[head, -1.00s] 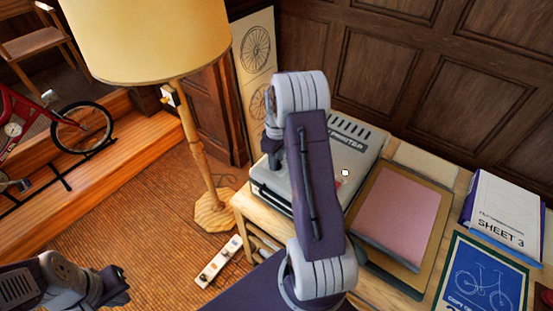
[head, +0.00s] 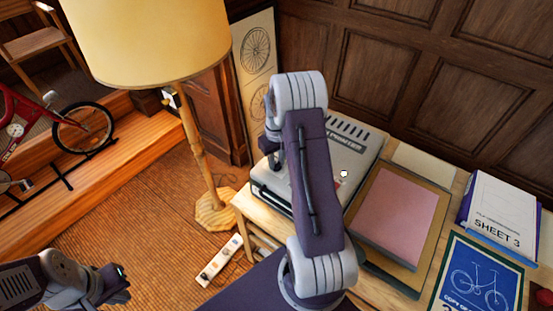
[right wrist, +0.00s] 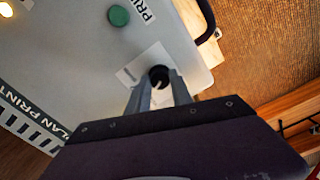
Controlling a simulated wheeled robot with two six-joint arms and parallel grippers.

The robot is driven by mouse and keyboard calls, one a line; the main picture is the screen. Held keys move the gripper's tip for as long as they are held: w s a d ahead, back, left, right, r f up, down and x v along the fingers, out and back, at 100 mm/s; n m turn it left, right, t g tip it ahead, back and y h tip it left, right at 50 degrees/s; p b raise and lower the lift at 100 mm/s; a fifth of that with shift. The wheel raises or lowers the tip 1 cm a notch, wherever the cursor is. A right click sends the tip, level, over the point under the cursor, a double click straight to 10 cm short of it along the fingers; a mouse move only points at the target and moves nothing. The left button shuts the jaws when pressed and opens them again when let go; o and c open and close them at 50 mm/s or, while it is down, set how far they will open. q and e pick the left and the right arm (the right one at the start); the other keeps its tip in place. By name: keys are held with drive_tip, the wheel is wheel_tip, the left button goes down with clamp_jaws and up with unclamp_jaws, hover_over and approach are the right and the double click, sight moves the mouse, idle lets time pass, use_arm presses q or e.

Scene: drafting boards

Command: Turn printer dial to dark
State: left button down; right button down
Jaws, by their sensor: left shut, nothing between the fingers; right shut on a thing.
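The grey plan printer (head: 362,144) stands on the wooden table, partly hidden behind my right arm in the head view. In the right wrist view its top panel (right wrist: 75,50) carries a small black dial (right wrist: 158,73) with a white pointer mark, beside a pale label plate whose print I cannot read. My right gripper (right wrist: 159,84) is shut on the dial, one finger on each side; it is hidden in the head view. My left gripper (head: 122,284) is shut and empty, low at the left, far from the printer.
A green button (right wrist: 118,16) and a lit round lamp (right wrist: 6,9) are on the printer. Right of it are a pink sheet on a board (head: 400,215), a Sheet 3 stack (head: 498,212) and a blue bicycle print (head: 480,280). A floor lamp (head: 190,150) stands left.

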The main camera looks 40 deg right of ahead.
drive_tip(key=m+p, duration=0.1)
drive_tip(key=m, duration=0.2)
drive_tip(key=shift+r+m, duration=0.1)
drive_tip(key=shift+m, duration=0.3)
drive_tip(key=m, duration=0.3)
drive_tip(key=shift+p, duration=0.3)
drive_tip(key=m, duration=0.4)
drive_tip(key=shift+w+p, duration=0.1)
drive_tip(key=shift+p, duration=0.2)
drive_tip(key=shift+m, duration=1.9)
drive_tip(key=c, duration=1.1)
unclamp_jaws()
drive_tip(key=shift+c, duration=0.2)
